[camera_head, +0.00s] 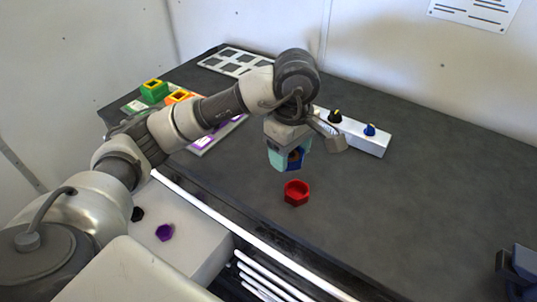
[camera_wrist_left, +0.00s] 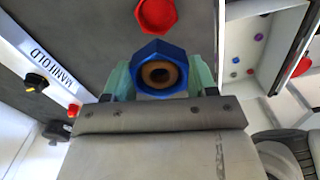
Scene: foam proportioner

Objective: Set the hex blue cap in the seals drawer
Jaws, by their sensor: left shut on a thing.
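My left gripper (camera_head: 289,152) is shut on the hex blue cap (camera_head: 297,160) and holds it above the dark bench top. In the left wrist view the blue cap (camera_wrist_left: 157,49) sits between the two pale green fingertips, its round brownish opening facing the camera. A white open drawer or tray (camera_head: 200,262) stands out at the bench front, lower left, with a purple cap (camera_head: 164,232) and a black piece (camera_head: 138,214) in it. I can read no label on it, so I cannot tell if it is the seals drawer.
A red hex cap (camera_head: 296,193) stands on the bench just below the gripper. A white manifold block (camera_head: 369,142) with knobs is behind it. Coloured blocks (camera_head: 154,91) and a white slotted rack (camera_head: 236,62) stand at the back left. The bench's right side is largely clear.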

